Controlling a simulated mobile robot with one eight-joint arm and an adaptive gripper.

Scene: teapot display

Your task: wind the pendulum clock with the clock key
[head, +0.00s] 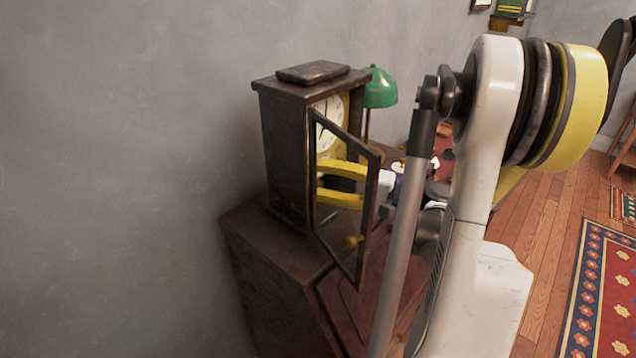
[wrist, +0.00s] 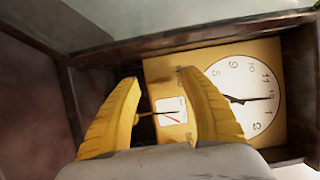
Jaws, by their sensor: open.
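The pendulum clock (head: 284,155) is a dark wooden case standing on a dark wooden cabinet against the wall. Its glazed door (head: 365,215) is swung open toward my arm. My gripper (head: 321,181) has its yellow fingers at the front of the case, seen through the door's glass. In the wrist view my gripper (wrist: 160,78) is open, with its fingers apart before the gold panel (wrist: 160,68). The white dial (wrist: 245,95) is at the right there. A thin brass-coloured piece shows between the fingers, over a small white plate; I cannot tell whether it is the clock key.
A green-shaded lamp (head: 379,88) stands just behind the clock. The cabinet (head: 270,255) has bare top surface left of and in front of the clock. A small gold knob-like piece (head: 355,240) shows near the door's lower part. My arm hides much of the right side.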

